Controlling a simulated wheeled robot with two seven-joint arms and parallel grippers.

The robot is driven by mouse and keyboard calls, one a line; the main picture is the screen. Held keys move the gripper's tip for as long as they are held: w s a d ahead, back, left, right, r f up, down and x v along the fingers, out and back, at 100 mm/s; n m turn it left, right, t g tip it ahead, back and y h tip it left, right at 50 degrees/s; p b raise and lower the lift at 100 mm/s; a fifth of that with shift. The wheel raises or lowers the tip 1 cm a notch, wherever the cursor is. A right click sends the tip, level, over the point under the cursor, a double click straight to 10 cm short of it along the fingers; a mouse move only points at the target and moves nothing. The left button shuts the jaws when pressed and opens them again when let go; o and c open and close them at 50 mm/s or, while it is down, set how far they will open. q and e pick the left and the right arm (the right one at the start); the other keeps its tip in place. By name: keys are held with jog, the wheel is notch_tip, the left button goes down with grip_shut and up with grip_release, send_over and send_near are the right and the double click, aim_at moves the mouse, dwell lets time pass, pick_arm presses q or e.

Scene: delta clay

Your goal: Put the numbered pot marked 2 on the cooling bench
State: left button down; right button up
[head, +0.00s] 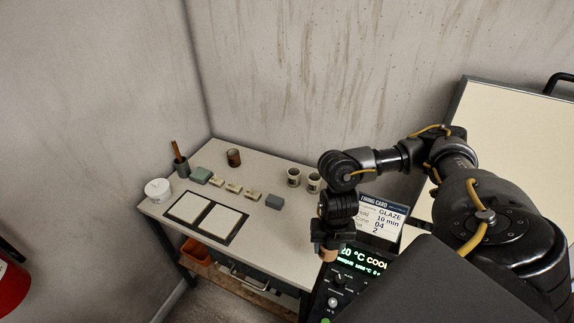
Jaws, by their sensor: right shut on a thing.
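My right gripper (330,244) hangs fingers down at the bench's right end, in front of the kiln panel. It is shut on a small tan-brown pot (327,255), mostly hidden by the fingers; no number on it can be read. The light-topped bench (262,232) stands in the corner against the walls. Two pale pots with dark marks, a left one (293,177) and a right one (314,184), stand upright near its back edge; their marks are too small to read. A dark brown pot (233,157) stands at the back left. My left gripper is out of view.
The bench also holds a white tub (158,190), a tool cup (181,167), a green block (201,175), small cream blocks (231,188), a grey block (274,202) and dark-framed tiles (187,207). A firing card (382,215) stands above the lit kiln panel (352,268). The bench's front right is clear.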

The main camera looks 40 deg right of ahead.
jog(key=w+f, duration=0.2)
jog(key=w, duration=0.1)
jog(key=w+f+b, duration=0.1)
jog(key=w+f, duration=0.4)
jog(key=w, duration=0.2)
jog(key=shift+f, duration=0.4)
notch_tip(320, 180, down, 2)
jog(key=shift+w+f+b, duration=0.15)
jog(key=shift+f+b, duration=0.05)
jog(key=shift+b, duration=0.3)
jog(key=shift+f+p, duration=0.3)
jog(key=shift+f, duration=0.05)
jog(key=shift+w+d+f, duration=0.1)
jog(key=shift+w+f, duration=0.05)
jog(key=shift+f, duration=0.15)
